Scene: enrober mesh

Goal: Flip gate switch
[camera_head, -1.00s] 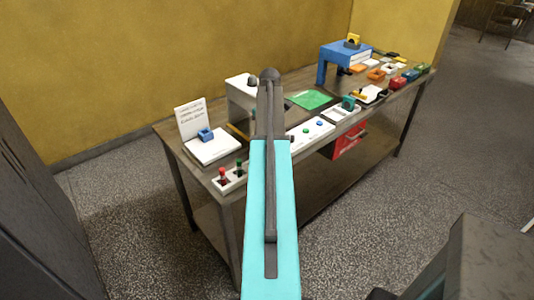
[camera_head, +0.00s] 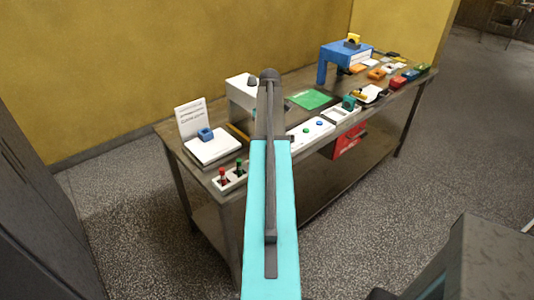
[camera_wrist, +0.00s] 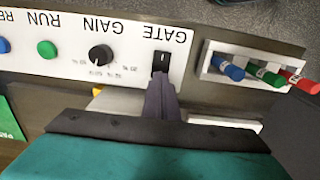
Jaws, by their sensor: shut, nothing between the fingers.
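The gate switch (camera_wrist: 162,61) is a small black rocker with a white mark, on a white panel (camera_wrist: 130,30) under the printed word GATE. The panel appears upside down in the wrist view. My gripper (camera_wrist: 161,82) is shut and empty, with its dark fingertips right at the edge of the switch. I cannot tell whether they touch it or are just short of it. In the head view my own arm hides the switch and the gripper, while part of the white panel (camera_head: 311,132) shows on the bench's front edge.
Next to the switch are a black GAIN knob (camera_wrist: 100,58), a green RUN button (camera_wrist: 47,49) and a white rack with blue, green and red plugs (camera_wrist: 270,73). The wooden bench (camera_head: 180,165) also carries a blue stand (camera_head: 345,53) and a green sheet (camera_head: 311,99).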

